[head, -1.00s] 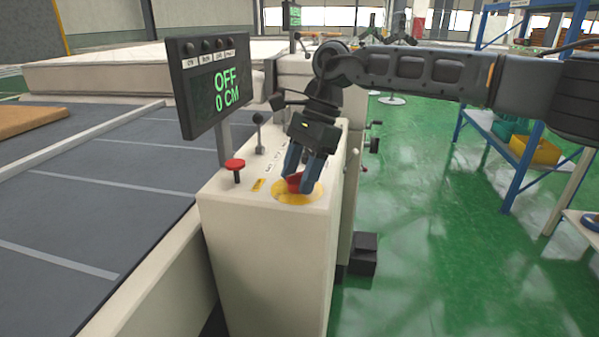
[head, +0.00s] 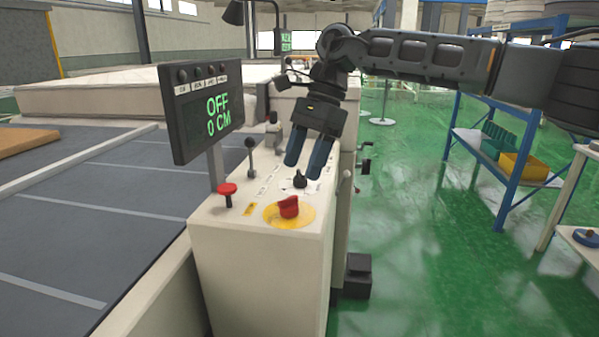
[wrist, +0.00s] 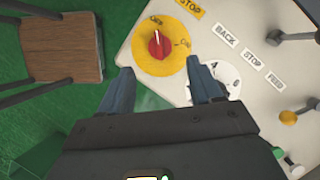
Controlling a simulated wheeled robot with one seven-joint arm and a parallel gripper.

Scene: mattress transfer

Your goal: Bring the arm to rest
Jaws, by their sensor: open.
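My gripper (head: 308,163) is open and empty above the control cabinet (head: 262,265), its two blue fingers pointing down. It is a little behind and above the red rotary knob (head: 289,206) on its yellow disc, apart from it. In the wrist view the red knob (wrist: 159,45) sits ahead of and between the fingertips (wrist: 160,80), its white mark toward the "OFF" label. The screen (head: 202,108) reads "OFF 0 CM". A black knob (head: 300,179) stands on the panel below the fingers.
A grey conveyor bed (head: 80,215) and a pale mattress (head: 100,93) are at left. A blue shelf (head: 513,150) stands right.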

